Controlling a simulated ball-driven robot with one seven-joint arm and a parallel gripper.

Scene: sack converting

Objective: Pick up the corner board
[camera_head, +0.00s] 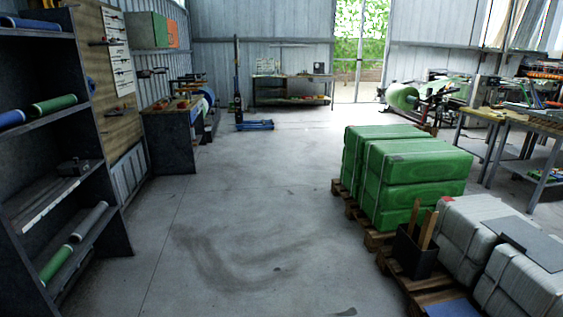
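Two tan upright strips that look like corner boards (428,230) stand in a dark open box (414,260) at the lower right. They lean slightly and their lower ends are hidden inside the box. The box stands on a wooden pallet (390,265), beside wrapped white bales. I cannot tell for certain which strip the task means. My gripper is not in view.
Green wrapped bales (420,185) sit on a pallet behind the box. White bales (475,235) with a grey sheet (535,243) on top are at the right. A dark shelf (60,130) holding rolls stands at the left. The middle floor is clear.

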